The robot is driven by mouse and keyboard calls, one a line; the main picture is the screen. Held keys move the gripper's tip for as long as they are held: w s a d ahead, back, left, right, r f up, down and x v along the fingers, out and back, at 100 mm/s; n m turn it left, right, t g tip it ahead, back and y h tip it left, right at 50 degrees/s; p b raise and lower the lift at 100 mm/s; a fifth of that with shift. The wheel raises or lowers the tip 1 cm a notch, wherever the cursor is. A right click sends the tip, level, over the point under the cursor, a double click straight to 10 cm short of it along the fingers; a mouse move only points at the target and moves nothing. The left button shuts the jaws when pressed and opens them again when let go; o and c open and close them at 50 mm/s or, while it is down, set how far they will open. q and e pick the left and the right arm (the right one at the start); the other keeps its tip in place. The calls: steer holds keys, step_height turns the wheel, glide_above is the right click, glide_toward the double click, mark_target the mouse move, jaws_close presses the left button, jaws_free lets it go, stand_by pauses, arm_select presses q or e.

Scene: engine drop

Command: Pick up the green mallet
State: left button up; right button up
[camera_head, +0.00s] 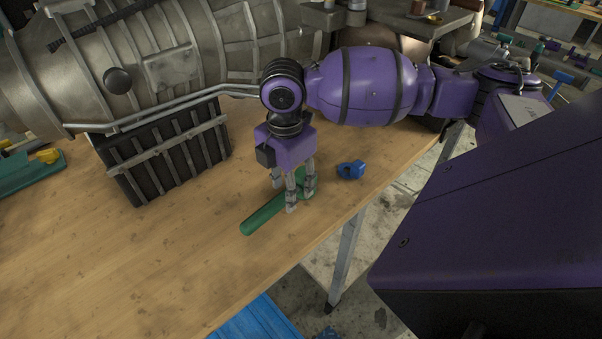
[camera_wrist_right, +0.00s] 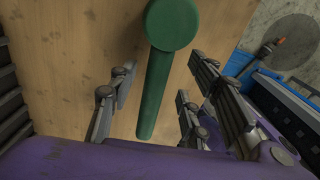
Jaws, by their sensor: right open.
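The green mallet (camera_head: 262,215) lies on the wooden table near its right edge. Its handle points to the lower left in the head view, and its head is partly hidden behind my right gripper's fingers. My right gripper (camera_head: 293,199) points down over the mallet, with its fingers low near the table around the head end. In the right wrist view, the mallet (camera_wrist_right: 152,95) shows its round head at the top and its handle running down between the spread fingers of the gripper (camera_wrist_right: 155,100). The fingers look apart from the handle. My left gripper is not in view.
A large metal engine (camera_head: 150,60) on a dark ribbed support (camera_head: 165,155) stands to the left of my right gripper. A small blue object (camera_head: 350,170) lies just right of the gripper. A blue crate (camera_head: 255,322) is below the table's front edge. The table's front left is clear.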

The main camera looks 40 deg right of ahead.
step_height(320, 180, down, 4)
steer(key=shift+w+a+r, duration=0.1)
steer(key=shift+r, duration=0.1)
jaws_close()
steer(key=shift+r, duration=0.1)
